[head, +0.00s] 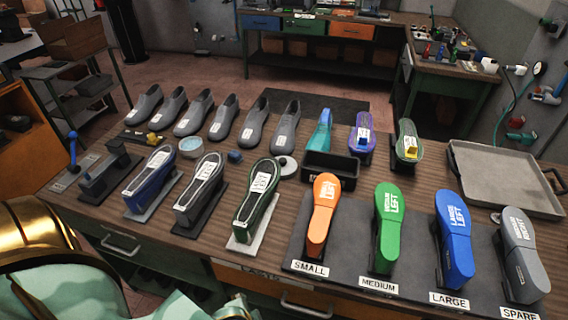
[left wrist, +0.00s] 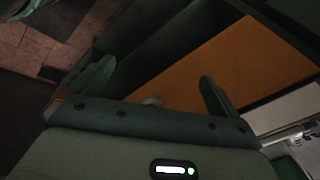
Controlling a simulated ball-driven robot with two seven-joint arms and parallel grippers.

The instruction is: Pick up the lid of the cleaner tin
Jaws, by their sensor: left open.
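A round, open-looking tin (head: 191,147) with pale blue contents stands on the wooden workbench (head: 330,199), behind the blue and grey shoe forms. A white disc with a dark knob (head: 286,165), which looks like the lid, lies on the bench to the right of the tin, next to the green-edged form. I cannot confirm that it belongs to the tin. My left gripper (left wrist: 155,92) is open and empty in the left wrist view, facing an orange panel, away from tin and disc. My left arm shows at the lower left of the head view. My right gripper is not in view.
Grey shoes (head: 255,122) stand in a row behind the tin. Several shoe forms stand in front, and coloured lasts (head: 388,225) stand on a dark mat at the right. A black bin (head: 330,169) is right of the disc. An empty grey tray (head: 507,178) lies far right.

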